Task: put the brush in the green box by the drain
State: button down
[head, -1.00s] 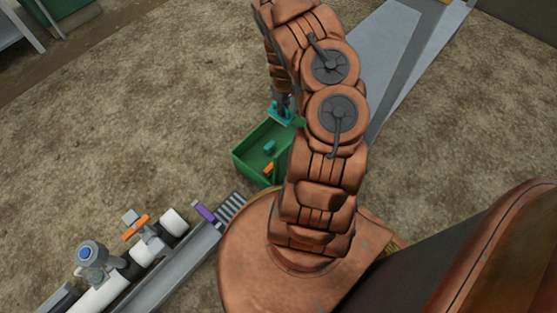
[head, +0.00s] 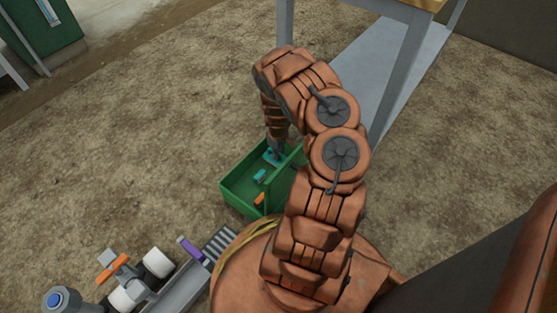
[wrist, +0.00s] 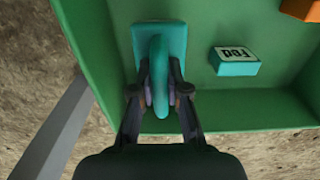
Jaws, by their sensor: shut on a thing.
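The teal brush (wrist: 160,42), a flat block with a curved handle, is gripped by my gripper (wrist: 160,98) in the wrist view. My gripper is shut on the handle, with dark fingers on both sides. The green box (wrist: 255,117) surrounds the brush on the sides in view. In the head view the brush (head: 271,157) is inside the far part of the green box (head: 238,194), below my wrist. I cannot tell whether it touches the floor of the box. The drain grate (head: 221,241) lies just in front of the box.
A teal labelled block (wrist: 236,62) and an orange piece (wrist: 302,9) lie in the box, beside the brush. White pipework with an orange handle (head: 112,268) and a purple piece (head: 189,249) are at lower left. A table leg (head: 284,25) stands behind.

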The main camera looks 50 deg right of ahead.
jog(key=shift+f+b, duration=0.6)
jog(key=shift+f, duration=0.7)
jog(key=shift+f, duration=0.1)
jog(key=c, duration=1.2)
grip_release()
